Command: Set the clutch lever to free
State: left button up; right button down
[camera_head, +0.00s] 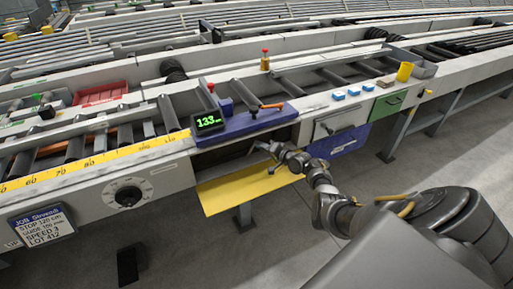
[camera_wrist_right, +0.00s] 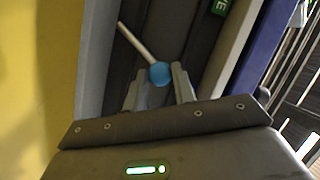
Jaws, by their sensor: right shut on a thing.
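The clutch lever (camera_wrist_right: 136,42) shows in the right wrist view as a pale rod with a blue ball knob, set in a dark recess. The rod slants up and left from the knob. My right gripper (camera_wrist_right: 160,80) has its two fingers on either side of the blue knob and is shut on it. In the head view my right gripper (camera_head: 264,147) reaches into the dark opening above the lowered yellow flap (camera_head: 245,187); the lever is hidden there. A green label (camera_wrist_right: 221,5), partly cut off, sits by the recess. My left gripper is not in view.
A blue panel (camera_head: 246,123) with a display (camera_head: 208,121) reading 133 lies above the opening. A dial (camera_head: 127,196) and a job card (camera_head: 41,219) are at left. A grey handle (camera_head: 325,128) and green drawer (camera_head: 389,104) are at right. Grey floor lies in front.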

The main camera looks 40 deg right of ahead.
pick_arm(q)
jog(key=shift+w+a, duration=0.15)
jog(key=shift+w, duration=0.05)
pick_arm(e)
jog(key=shift+d, duration=0.15)
jog(key=c, duration=1.1)
grip_release()
jog(key=shift+s+f, duration=0.1)
jog(key=shift+c, duration=0.2)
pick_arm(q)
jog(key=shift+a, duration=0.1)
pick_arm(e)
jog(key=shift+s, duration=0.35)
pick_arm(q)
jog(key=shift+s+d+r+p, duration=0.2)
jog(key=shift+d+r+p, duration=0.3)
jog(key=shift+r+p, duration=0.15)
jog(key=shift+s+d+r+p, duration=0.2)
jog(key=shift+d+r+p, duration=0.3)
jog(key=shift+p, duration=0.1)
pick_arm(e)
jog(key=v, duration=1)
